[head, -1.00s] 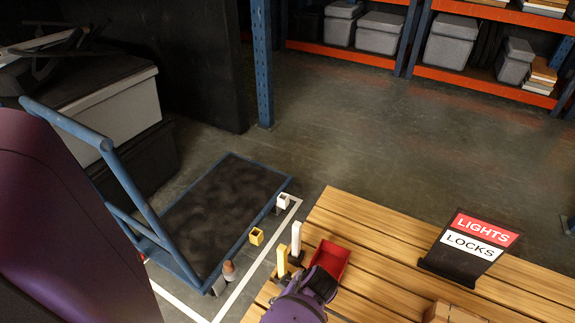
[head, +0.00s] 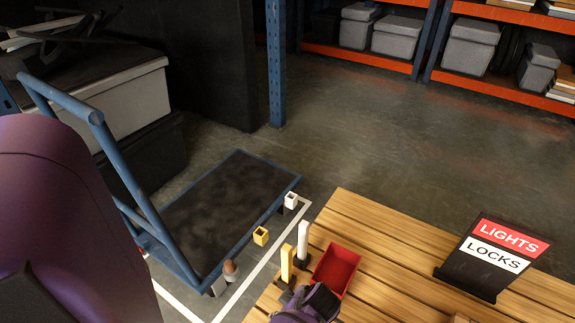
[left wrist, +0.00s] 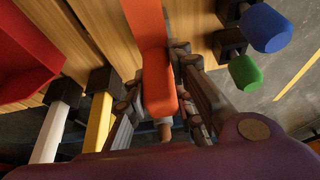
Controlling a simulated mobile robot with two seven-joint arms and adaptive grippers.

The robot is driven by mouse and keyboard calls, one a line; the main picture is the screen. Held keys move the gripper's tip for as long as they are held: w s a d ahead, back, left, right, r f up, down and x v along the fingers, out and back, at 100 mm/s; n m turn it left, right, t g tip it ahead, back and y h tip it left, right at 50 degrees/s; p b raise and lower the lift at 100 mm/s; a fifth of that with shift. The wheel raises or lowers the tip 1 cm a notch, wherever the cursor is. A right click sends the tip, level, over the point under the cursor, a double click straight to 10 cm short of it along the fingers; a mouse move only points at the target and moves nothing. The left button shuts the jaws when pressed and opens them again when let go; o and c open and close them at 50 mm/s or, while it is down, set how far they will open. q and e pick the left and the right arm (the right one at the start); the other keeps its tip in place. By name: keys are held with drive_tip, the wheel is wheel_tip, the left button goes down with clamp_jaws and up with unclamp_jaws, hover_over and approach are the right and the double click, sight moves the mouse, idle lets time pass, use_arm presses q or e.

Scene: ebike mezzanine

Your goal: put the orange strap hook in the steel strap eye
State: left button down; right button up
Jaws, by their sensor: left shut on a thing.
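In the left wrist view my left gripper (left wrist: 163,112) is shut on the orange strap hook (left wrist: 155,55), a long flat orange piece between the fingers. In the head view a purple and black part of my arm shows at the bottom edge; the fingers and orange hook do not show there. A small grey block (head: 218,287) stands at the near corner of the dark trolley (head: 225,205), beside a brownish rounded peg (head: 231,268). I cannot tell whether that block is the steel strap eye. My right gripper is not in view.
White (head: 303,240) and yellow (head: 287,262) posts stand by a red bin (head: 337,268) on the slatted wooden surface (head: 400,250). Yellow (head: 261,236) and white (head: 291,200) square sockets line the trolley's edge. Blue (left wrist: 265,28) and green (left wrist: 245,72) pieces show in the wrist view.

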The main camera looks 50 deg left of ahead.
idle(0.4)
use_arm(q)
drive_tip(key=c, duration=1.4)
unclamp_jaws()
